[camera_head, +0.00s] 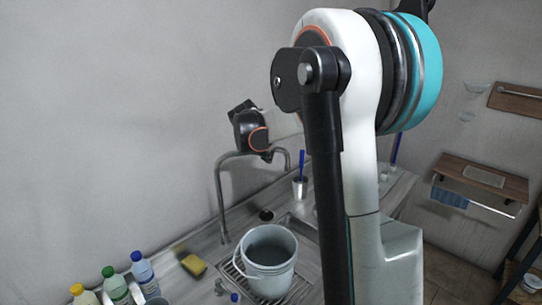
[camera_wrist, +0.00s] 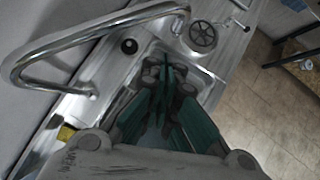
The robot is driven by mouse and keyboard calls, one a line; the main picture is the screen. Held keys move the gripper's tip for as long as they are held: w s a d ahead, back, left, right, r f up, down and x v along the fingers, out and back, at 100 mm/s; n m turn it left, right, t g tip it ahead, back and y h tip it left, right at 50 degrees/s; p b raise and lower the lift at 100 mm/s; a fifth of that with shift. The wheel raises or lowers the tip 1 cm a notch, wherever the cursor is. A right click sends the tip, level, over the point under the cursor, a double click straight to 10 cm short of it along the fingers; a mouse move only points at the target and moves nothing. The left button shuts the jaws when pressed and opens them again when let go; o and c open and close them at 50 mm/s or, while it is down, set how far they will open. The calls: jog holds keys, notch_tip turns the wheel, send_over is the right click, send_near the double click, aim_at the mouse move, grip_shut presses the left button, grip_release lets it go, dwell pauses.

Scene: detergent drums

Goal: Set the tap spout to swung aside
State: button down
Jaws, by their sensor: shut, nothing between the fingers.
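The tap spout (camera_head: 243,154) is a grey metal tube. It rises from the counter beside the wall, bends over, and reaches right, with its end turned down. In the wrist view the shiny spout (camera_wrist: 95,38) curves across the upper left, its end near the top middle. My gripper (camera_wrist: 176,65) shows there with green-padded fingers shut and empty, pointing toward the sink. The fingers appear just below the spout's end in the picture; I cannot tell whether they touch. In the head view my dark wrist is above the spout, and my fingers are hardly visible.
A grey bucket (camera_head: 268,262) stands on a rack by the sink. Several bottles (camera_head: 115,285) and a yellow sponge (camera_head: 193,265) sit at left. A cup with a blue brush (camera_head: 300,185) stands behind. A wall shelf (camera_head: 483,177) is at right.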

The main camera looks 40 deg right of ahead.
jog(key=s+a+r, duration=0.3)
jog(key=s+r, duration=0.1)
jog(key=r, duration=0.2)
jog(key=shift+r, duration=0.15)
dwell(0.5)
